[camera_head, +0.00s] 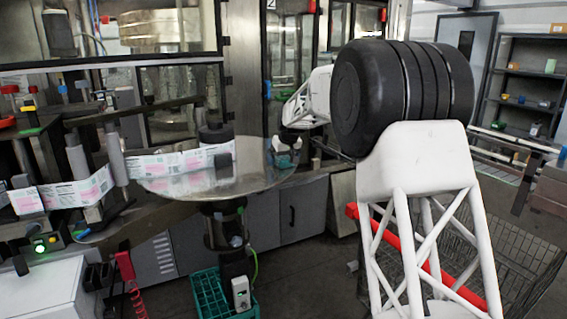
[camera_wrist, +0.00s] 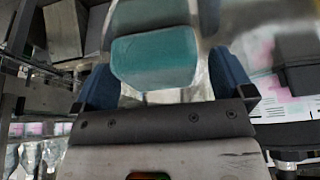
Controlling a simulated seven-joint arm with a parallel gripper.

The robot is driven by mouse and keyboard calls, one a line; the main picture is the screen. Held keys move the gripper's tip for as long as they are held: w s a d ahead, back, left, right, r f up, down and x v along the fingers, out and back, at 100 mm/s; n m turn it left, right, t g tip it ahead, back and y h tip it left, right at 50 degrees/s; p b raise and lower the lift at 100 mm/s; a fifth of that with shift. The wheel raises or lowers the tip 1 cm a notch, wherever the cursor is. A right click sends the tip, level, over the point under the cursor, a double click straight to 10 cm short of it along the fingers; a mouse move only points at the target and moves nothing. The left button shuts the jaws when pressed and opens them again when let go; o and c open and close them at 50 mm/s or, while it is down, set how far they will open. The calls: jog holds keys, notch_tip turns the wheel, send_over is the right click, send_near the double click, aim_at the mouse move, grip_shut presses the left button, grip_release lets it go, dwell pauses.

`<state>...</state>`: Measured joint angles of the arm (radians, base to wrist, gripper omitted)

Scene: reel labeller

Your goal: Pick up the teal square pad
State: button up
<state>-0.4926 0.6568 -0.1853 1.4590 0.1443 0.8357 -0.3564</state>
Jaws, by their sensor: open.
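The teal square pad (camera_wrist: 155,55) shows in the wrist view, with rounded corners, in the gap between my two blue fingers. My gripper (camera_wrist: 162,66) is open, with one finger on each side of the pad and a visible gap to each. I cannot tell how far the pad lies beyond the fingertips. In the head view my gripper (camera_head: 288,143) is small, at the right edge of the round table (camera_head: 185,185). I cannot make out the pad in the head view.
A dark reel (camera_head: 215,134) stands on the round table, with a printed label strip (camera_head: 150,167) running left from it. The strip also shows right of my gripper in the wrist view (camera_wrist: 285,108). A green crate (camera_head: 207,297) sits below the table. Shelves (camera_head: 530,85) stand far right.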

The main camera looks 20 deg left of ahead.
aim_at(284, 157)
dwell(0.3)
jog(key=c, duration=1.1)
jog(key=shift+r, duration=0.1)
jog(key=shift+r, duration=1.75)
jog(key=shift+s+d+r, duration=0.2)
jog(key=shift+s+d, duration=1.1)
jog(key=shift+s, duration=1.05)
jog(key=shift+s+d+r, duration=0.25)
jog(key=shift+s+d, duration=1)
jog(key=shift+s, duration=1.05)
jog(key=shift+s+d+r, duration=0.2)
jog(key=shift+s+d, duration=1.1)
jog(key=shift+s, duration=1.05)
